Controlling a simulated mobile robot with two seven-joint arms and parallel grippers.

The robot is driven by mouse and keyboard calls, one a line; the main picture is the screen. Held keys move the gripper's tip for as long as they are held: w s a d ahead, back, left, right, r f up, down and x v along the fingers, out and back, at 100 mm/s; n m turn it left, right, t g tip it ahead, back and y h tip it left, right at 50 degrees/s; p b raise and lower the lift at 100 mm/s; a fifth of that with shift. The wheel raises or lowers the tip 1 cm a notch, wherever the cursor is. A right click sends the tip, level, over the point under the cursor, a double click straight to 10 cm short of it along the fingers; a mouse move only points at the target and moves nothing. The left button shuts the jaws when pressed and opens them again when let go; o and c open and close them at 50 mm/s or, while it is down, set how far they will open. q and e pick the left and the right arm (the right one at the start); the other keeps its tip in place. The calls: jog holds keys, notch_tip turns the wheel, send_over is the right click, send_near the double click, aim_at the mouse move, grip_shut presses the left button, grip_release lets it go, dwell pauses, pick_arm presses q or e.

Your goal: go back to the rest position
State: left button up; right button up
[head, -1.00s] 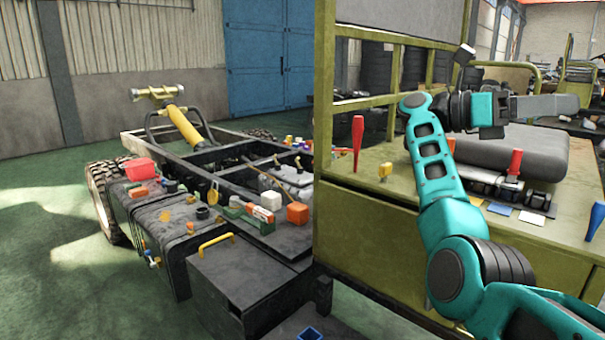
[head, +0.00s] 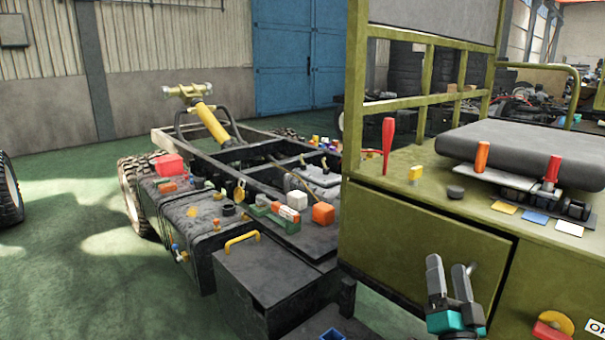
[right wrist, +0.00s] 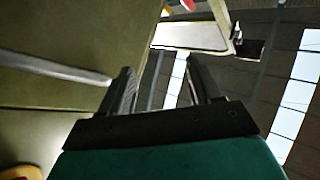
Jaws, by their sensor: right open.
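My right gripper (head: 450,282) is low in front of the olive cab panel (head: 420,235) in the head view, its fingers pointing up. It is open and nothing is between its fingers. In the right wrist view the two dark fingers (right wrist: 160,92) stand apart, with the olive panel on the left and the roof beyond. My left gripper is in neither view.
Green floor (head: 90,290) at left is clear.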

jog(key=s+a+f+n+g+y, duration=0.1)
jog(key=s+a+f+n+g, duration=0.2)
jog(key=s+f, duration=0.5)
jog(key=s+a+f+n+g+y, duration=0.2)
jog(key=s+a+f+n+g, duration=0.1)
jog(key=s+f, duration=0.5)
jog(key=s+a+f+n+g+y, duration=0.2)
jog(key=s+a+f+n+g, duration=0.1)
jog(key=s+f+g, duration=0.4)
jog(key=shift+s+a+f+n, duration=0.25)
jog(key=shift+s+f+n, duration=0.35)
jog(key=shift+f+n, duration=0.3)
jog(key=shift+c, duration=0.4)
